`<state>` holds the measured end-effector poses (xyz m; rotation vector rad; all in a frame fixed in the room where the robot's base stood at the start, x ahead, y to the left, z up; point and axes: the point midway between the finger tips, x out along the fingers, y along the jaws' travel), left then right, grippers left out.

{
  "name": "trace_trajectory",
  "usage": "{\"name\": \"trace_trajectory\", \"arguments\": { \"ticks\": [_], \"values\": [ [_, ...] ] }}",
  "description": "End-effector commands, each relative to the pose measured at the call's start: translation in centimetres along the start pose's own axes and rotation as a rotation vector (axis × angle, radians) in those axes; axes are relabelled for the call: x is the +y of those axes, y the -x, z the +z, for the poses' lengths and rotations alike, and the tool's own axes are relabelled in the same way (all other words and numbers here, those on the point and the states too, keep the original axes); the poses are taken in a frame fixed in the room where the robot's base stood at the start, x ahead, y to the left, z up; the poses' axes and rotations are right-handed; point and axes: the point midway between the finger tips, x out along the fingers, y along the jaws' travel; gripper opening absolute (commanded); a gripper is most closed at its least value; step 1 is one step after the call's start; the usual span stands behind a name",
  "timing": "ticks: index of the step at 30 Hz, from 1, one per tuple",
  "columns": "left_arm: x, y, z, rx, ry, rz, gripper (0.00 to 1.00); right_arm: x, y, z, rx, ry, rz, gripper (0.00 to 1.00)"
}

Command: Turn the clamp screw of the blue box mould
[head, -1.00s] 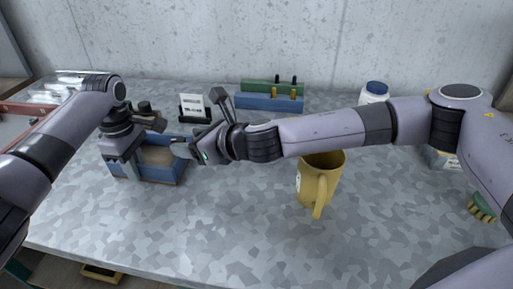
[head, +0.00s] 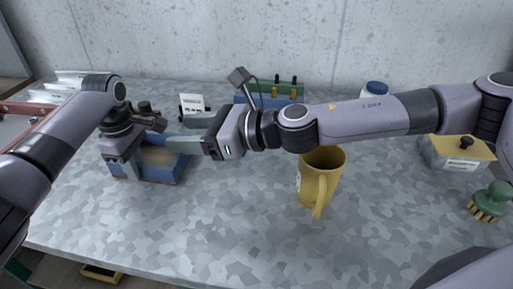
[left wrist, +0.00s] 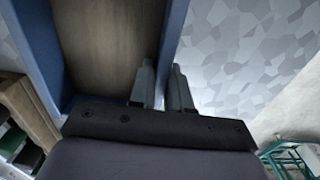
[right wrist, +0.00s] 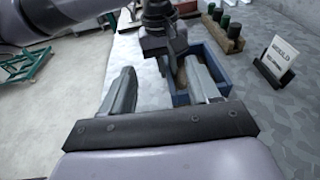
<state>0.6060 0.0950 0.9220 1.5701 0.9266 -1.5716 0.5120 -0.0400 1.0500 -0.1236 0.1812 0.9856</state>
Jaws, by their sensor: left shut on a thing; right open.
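The blue box mould (head: 150,178) stands on the grey table at the left in the head view, with a brownish inside. My left gripper (head: 131,170) is shut on its near wall. In the left wrist view the fingers (left wrist: 160,85) sit on either side of the blue wall (left wrist: 173,35). My right gripper (head: 183,146) is open, its fingers reaching left over the mould's right far part. In the right wrist view the mould (right wrist: 222,68) and my left arm's end show between and beyond the spread fingers (right wrist: 163,80). I cannot make out the clamp screw.
A yellow mug (head: 316,182) stands right of the mould, below my right arm. A jar (head: 375,91), yellow-lidded box (head: 460,150) and green brush (head: 490,202) are at the right. The front middle is clear.

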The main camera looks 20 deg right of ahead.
Motion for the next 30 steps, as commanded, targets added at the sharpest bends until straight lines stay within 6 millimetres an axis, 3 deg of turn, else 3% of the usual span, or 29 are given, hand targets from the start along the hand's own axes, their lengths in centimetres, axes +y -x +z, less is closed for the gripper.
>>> {"name": "trace_trajectory", "arguments": {
  "ticks": [8,17,23,30],
  "values": [
    [0.0,0.1,0.0,0.001,-0.001,0.001,0.0,1.9,-1.0,-0.2,0.034,0.085,0.18,0.6],
    [0.0,0.1,0.0,0.001,-0.001,0.001,0.0,3.0,-1.2,-2.7,0.177,0.175,0.335,0.6],
    [0.0,0.1,0.0,0.001,-0.001,0.001,0.0,2.6,-0.9,-5.1,0.324,0.23,0.397,0.6],
    [0.0,0.1,0.0,0.001,-0.001,0.001,0.0,0.8,-0.1,-8.2,0.541,0.289,0.414,0.6]
  ]
}}
